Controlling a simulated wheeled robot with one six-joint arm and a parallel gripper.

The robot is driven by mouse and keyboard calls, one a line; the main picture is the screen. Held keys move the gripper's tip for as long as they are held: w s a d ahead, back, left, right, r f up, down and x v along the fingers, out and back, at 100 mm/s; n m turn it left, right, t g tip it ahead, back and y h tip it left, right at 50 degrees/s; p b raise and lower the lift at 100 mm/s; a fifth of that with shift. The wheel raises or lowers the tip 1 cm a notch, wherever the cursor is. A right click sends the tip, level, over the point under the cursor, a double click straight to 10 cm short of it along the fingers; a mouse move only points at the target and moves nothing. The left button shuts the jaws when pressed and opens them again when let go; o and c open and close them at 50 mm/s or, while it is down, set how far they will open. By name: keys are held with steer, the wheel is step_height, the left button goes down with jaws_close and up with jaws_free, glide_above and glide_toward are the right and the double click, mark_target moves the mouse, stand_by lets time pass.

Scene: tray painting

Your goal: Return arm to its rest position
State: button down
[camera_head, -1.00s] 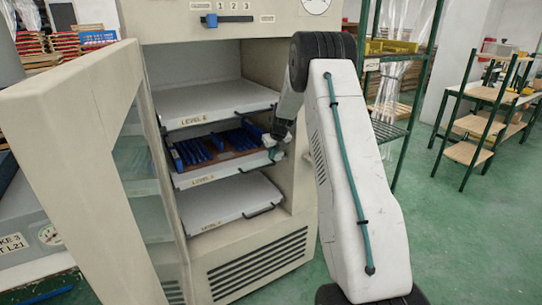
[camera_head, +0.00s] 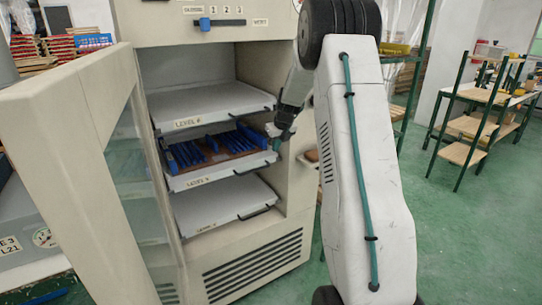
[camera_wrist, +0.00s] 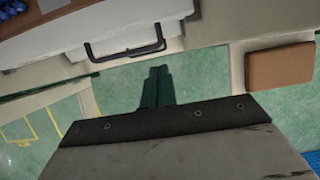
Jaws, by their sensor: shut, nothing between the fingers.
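My arm (camera_head: 360,170) stands in front of the right side of the open cabinet (camera_head: 255,225). My gripper (camera_head: 279,145) is by the right front end of the middle shelf tray, and its far part is small and partly hard to make out. In the wrist view my gripper (camera_wrist: 156,75) shows its two dark green fingers together, with nothing between them. They point toward the black handle (camera_wrist: 125,50) of a white tray and appear apart from it. The middle tray (camera_head: 200,182) holds several blue items (camera_head: 190,155) on a brown surface.
The cabinet door (camera_head: 75,170) stands open at the left. An upper shelf (camera_head: 215,110) and a lower shelf (camera_head: 225,213) are empty. A brown block (camera_wrist: 280,66) shows at the right in the wrist view. Green floor (camera_head: 450,230) lies clear at the right, before wooden shelving (camera_head: 465,150).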

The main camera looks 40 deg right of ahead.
steer(key=shift+v, duration=1)
steer(key=shift+s+a, duration=0.1)
steer(key=shift+a, duration=0.05)
steer(key=s+a+r+m+g, duration=0.1)
steer(key=s+a+r+m, duration=0.3)
steer(key=s+a+m, duration=0.7)
steer(key=s+a+r+m+g, duration=0.1)
steer(key=s+a+r+m, duration=0.3)
steer(key=s+a+m, duration=0.7)
steer(key=s+a+r+m+g, duration=0.1)
steer(key=s+a+r+m, duration=0.3)
steer(key=s+a+m, duration=0.8)
steer(key=s+a, duration=0.3)
steer(key=s, duration=0.3)
steer(key=shift+y, duration=0.3)
